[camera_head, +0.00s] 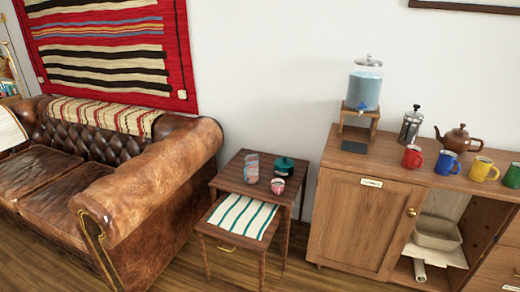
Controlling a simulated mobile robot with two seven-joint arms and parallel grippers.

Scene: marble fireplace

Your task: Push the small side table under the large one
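The large side table (232,177) is dark wood and stands between the sofa and the cabinet. A glass (251,168), a small pink cup (277,186) and a dark green lidded pot (284,167) stand on its top. The small side table (214,231) is in front of it and sticks out toward me, with its rear part under the large table's top. A white and green striped cloth (242,215) covers most of its top, and a brass handle (226,248) is on its front. Neither of my grippers is in view.
A brown leather sofa (150,180) stands close on the left. Some wood floor (296,262) is free between small table and cabinet.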

